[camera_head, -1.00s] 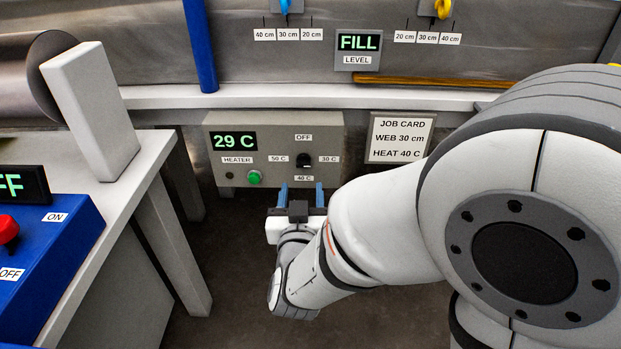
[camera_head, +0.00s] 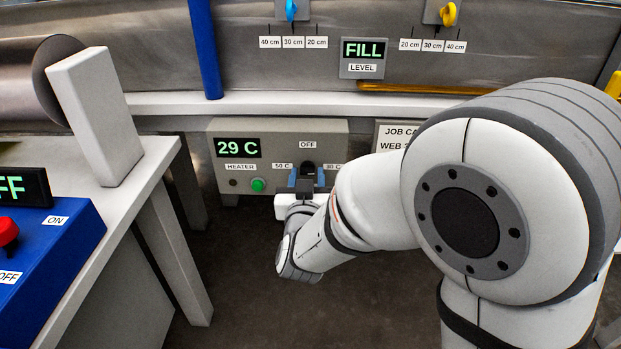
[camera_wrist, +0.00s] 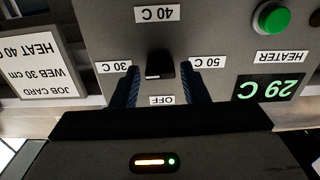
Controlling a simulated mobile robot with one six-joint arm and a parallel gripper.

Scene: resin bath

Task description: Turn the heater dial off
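The heater dial (camera_head: 308,167) is a black knob on the grey heater box (camera_head: 225,127), and it also shows in the wrist view (camera_wrist: 159,64). Labels OFF, 30 C, 40 C and 50 C surround it; the wrist view shows them upside down. I cannot tell surely which label the dial points to. My gripper (camera_head: 307,177) is open, with its two blue fingers in front of the box. In the wrist view its fingertips (camera_wrist: 160,72) lie on either side of the dial, with gaps showing. The heater display (camera_head: 237,147) reads 29 C.
A green button (camera_head: 257,185) sits on the box left of the dial. A job card (camera_head: 395,137) hangs at right, partly behind my arm. A white table (camera_head: 150,165) with a blue control box (camera_head: 45,260) stands at left. A white ledge (camera_head: 290,103) runs above.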

